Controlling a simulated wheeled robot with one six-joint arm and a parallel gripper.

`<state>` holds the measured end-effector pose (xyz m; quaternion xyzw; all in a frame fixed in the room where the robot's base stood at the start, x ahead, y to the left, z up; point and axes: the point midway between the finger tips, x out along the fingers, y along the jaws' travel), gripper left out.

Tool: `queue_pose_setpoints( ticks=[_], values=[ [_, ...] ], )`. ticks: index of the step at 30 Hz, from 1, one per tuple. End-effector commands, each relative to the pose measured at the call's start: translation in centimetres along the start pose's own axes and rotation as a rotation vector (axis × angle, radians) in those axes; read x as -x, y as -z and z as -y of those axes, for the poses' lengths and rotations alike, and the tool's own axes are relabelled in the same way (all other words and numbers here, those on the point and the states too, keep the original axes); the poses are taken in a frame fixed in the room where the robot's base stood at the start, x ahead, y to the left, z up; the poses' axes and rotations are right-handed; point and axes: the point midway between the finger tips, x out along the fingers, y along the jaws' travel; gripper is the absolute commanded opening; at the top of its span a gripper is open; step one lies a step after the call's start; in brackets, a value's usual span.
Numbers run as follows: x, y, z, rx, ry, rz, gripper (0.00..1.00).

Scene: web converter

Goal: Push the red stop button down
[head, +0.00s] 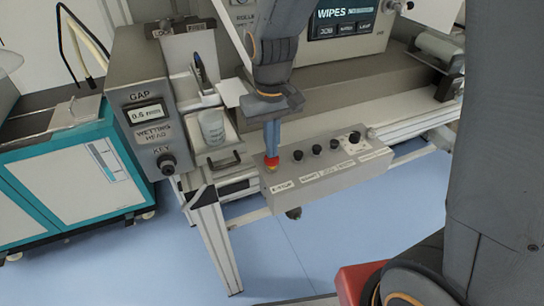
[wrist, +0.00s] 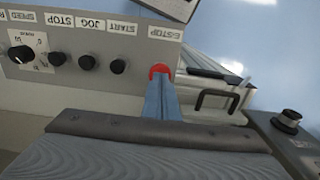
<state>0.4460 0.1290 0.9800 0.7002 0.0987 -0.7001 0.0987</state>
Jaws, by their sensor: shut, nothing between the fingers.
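The red stop button (head: 271,162) sits at the left end of a grey control box, above a label reading E-STOP. In the wrist view the red button (wrist: 160,70) shows just past the fingertips, beside the E-STOP label. My gripper (head: 271,153) points down over the button with its blue fingers together and nothing between them. In the wrist view my gripper (wrist: 160,80) has its tips at the button and covers part of it. The tips look to be touching or very close to the button; I cannot tell how far it is pressed.
The control box (head: 335,178) also carries several black buttons (head: 315,149) and a knob (head: 354,137). Left of it are a drawer with a clear jar (head: 212,126) and a GAP panel (head: 150,118) with a key knob.

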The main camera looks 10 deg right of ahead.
Motion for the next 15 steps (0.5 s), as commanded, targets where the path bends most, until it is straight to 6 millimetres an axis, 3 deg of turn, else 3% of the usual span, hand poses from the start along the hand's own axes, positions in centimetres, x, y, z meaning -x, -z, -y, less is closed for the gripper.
queue_pose_setpoints(
  ticks=[15],
  values=[
    [-1.5,0.0,0.0,0.000,0.000,0.001,0.00]
  ],
)
